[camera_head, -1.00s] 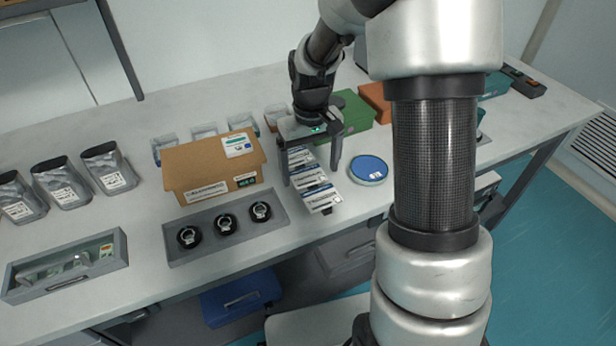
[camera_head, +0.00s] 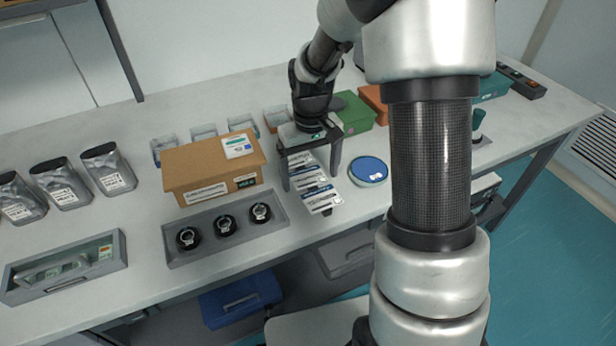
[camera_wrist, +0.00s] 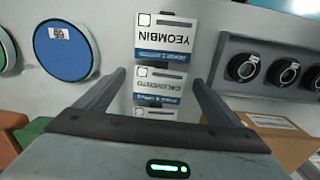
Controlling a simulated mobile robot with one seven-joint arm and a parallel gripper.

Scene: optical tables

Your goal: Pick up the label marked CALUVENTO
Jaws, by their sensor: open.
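Several labels stand in a row on the table in front of my gripper. In the wrist view the nearest to the top is the YEOMBIN label (camera_wrist: 163,37), white with a blue band. The CALUVENTO label (camera_wrist: 159,86) is just below it in the picture, its text small and seen between my fingers. A third label (camera_wrist: 155,112) is partly hidden by my gripper's body. My gripper (camera_wrist: 158,80) is open, with one finger on each side of the row and nothing held. The head view shows my gripper (camera_head: 311,180) over the labels (camera_head: 308,175).
A cardboard box (camera_head: 215,165) and a grey tray with several black rings (camera_head: 172,245) stand to the left. A round blue-lidded dish (camera_head: 369,170) sits close on the right. Green (camera_head: 352,109) and orange boxes (camera_head: 374,97) stand behind.

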